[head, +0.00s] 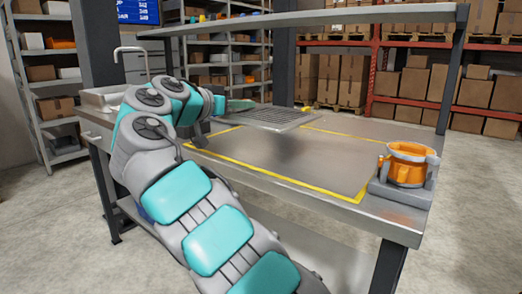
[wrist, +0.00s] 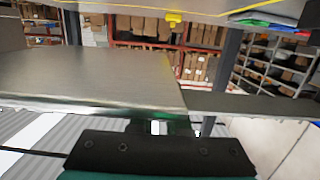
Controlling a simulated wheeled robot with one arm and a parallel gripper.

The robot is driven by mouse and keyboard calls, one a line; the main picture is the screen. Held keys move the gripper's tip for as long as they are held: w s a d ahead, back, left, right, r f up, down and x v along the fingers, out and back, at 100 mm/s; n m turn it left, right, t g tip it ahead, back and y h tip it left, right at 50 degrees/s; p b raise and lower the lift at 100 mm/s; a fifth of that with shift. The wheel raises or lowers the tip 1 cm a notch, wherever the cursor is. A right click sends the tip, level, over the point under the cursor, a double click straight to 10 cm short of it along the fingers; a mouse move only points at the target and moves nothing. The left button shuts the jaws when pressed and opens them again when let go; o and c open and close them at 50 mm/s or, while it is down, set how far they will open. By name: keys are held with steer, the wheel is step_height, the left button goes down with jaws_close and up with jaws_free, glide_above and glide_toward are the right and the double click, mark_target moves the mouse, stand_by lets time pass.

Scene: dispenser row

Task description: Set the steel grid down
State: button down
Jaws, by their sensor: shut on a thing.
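The steel grid (head: 272,118) is a flat grey rack in the head view, roughly level over the far part of the workbench (head: 300,165). A dark shadow lies on the bench below and in front of it, and it looks raised a little above the top. My gripper (head: 238,106) is at the grid's left end, shut on it. The fingertips are small and partly hidden by my arm.
Yellow tape (head: 275,178) outlines an area of bare bench top under the grid. An orange cup-like part (head: 409,165) sits in a grey holder at the bench's front right corner. An overhead shelf (head: 330,16) spans above the bench. A sink (head: 100,99) is at the left.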

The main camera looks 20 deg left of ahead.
steer(key=shift+w+a, duration=0.25)
steer(key=shift+w, duration=0.15)
steer(key=shift+w+f, duration=0.1)
steer(key=shift+f, duration=0.25)
steer(key=b, duration=0.2)
glide_above(243, 150)
steer(key=f, duration=0.5)
steer(key=shift+s, duration=0.2)
steer(key=shift+d+f, duration=0.1)
steer(key=shift+f, duration=1.95)
steer(key=shift+f+b, duration=0.2)
steer(key=shift+b, duration=0.15)
steer(key=c, duration=0.9)
jaws_free()
steer(key=shift+r, duration=0.1)
